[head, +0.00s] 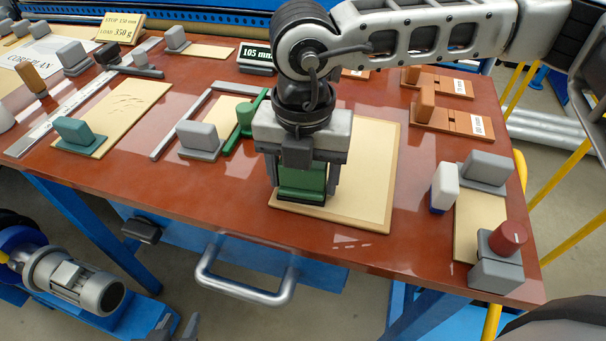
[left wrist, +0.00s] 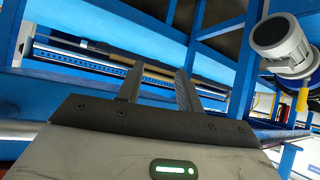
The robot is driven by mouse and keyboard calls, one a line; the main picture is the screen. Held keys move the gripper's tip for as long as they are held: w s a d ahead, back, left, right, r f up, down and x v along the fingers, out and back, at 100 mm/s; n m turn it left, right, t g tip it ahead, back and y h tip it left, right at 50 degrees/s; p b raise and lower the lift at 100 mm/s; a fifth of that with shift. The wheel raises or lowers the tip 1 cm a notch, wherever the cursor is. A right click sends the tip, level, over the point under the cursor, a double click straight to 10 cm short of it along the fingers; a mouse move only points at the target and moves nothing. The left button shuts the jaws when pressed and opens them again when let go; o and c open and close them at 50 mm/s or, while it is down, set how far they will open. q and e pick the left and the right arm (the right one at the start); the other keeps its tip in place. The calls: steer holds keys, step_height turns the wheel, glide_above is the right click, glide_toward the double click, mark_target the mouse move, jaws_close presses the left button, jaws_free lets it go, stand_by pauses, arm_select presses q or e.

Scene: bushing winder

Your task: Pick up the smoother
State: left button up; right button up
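A green block with a dark base, which I take to be the smoother (head: 302,182), stands at the left front of the tan board (head: 370,180). My right gripper (head: 303,185) comes down over it from above, with a finger at each side. Its fingers are close to the block's sides, but I cannot tell whether they press on it. The block's top is hidden under the gripper. My left gripper (head: 178,328) is low in front of the table, at the picture's lower edge. In the left wrist view my left gripper (left wrist: 157,82) is open and empty.
A green tool (head: 245,118) and a grey block (head: 198,138) lie just left of my right gripper. A white block (head: 445,185) and a red-capped grey block (head: 505,240) stand at the right. A handle (head: 245,285) juts from the table's front.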

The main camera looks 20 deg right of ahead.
steer(key=c, duration=0.5)
arm_select(q)
steer(key=shift+s+r, duration=0.1)
arm_select(e)
steer(key=shift+r, duration=0.1)
steer(key=shift+c, duration=0.2)
steer(key=shift+r, duration=0.55)
arm_select(q)
steer(key=b, duration=0.1)
steer(key=f+b, duration=0.1)
steer(key=b, duration=0.1)
steer(key=shift+w+d+f+b, duration=0.1)
steer(key=shift+w+d+b, duration=0.1)
steer(key=shift+d+b, duration=0.1)
arm_select(e)
steer(key=s+a+r, duration=0.9)
steer(key=a+r, duration=0.1)
steer(key=r, duration=0.1)
steer(key=shift+s+a+r, duration=0.2)
steer(key=shift+s+r, duration=0.05)
steer(key=shift+r, duration=0.15)
steer(key=shift+o, duration=0.8)
arm_select(q)
steer(key=shift+f, duration=0.1)
arm_select(e)
steer(key=shift+f, duration=0.1)
